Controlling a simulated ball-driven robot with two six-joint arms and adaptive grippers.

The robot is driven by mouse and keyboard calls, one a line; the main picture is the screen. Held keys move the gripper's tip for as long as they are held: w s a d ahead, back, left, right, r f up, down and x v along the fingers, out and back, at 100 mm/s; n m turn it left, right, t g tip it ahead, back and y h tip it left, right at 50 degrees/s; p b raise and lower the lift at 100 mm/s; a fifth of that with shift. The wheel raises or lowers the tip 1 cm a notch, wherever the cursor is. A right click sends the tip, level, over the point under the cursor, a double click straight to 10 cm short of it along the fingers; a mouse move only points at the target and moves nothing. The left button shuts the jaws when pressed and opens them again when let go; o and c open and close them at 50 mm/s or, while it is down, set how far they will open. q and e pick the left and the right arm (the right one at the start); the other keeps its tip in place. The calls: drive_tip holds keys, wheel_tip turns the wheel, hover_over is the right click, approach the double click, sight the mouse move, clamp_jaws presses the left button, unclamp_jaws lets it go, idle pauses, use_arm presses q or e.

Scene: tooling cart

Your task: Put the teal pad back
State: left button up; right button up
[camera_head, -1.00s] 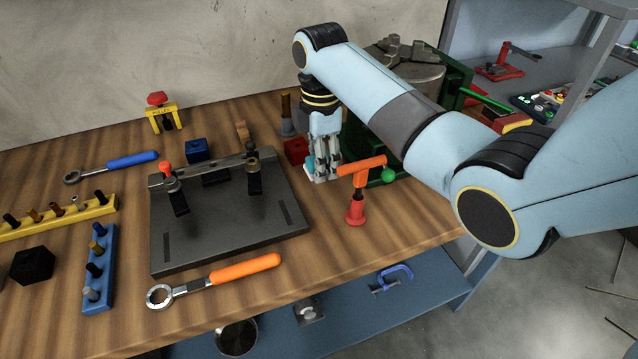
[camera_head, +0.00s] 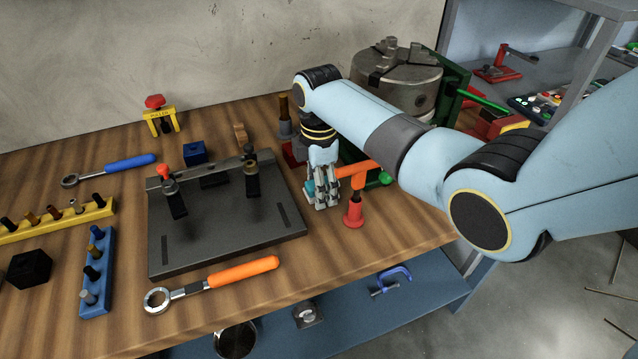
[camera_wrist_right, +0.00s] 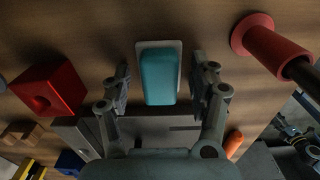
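The teal pad (camera_wrist_right: 158,75) is a rounded block on a thin white base, lying on the wooden bench. In the wrist view it lies between the spread fingers of my right gripper (camera_wrist_right: 160,88), with a gap on each side. In the head view my right gripper (camera_head: 322,195) points down close to the bench, between the dark fixture plate and the red-footed stand. There the pad is mostly hidden, with only a teal edge (camera_head: 308,187) beside the fingers. My left gripper is out of view.
The dark fixture plate (camera_head: 225,235) with its clamps is left of the gripper. The red stand with an orange top (camera_head: 353,213) is close on the right. A red block (camera_wrist_right: 50,90) is nearby. A large grey chuck (camera_head: 398,75) stands behind my arm.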

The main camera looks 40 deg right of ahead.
wheel_tip(320, 180, up, 12)
drive_tip(key=shift+r, duration=0.15)
idle(0.6)
idle(0.4)
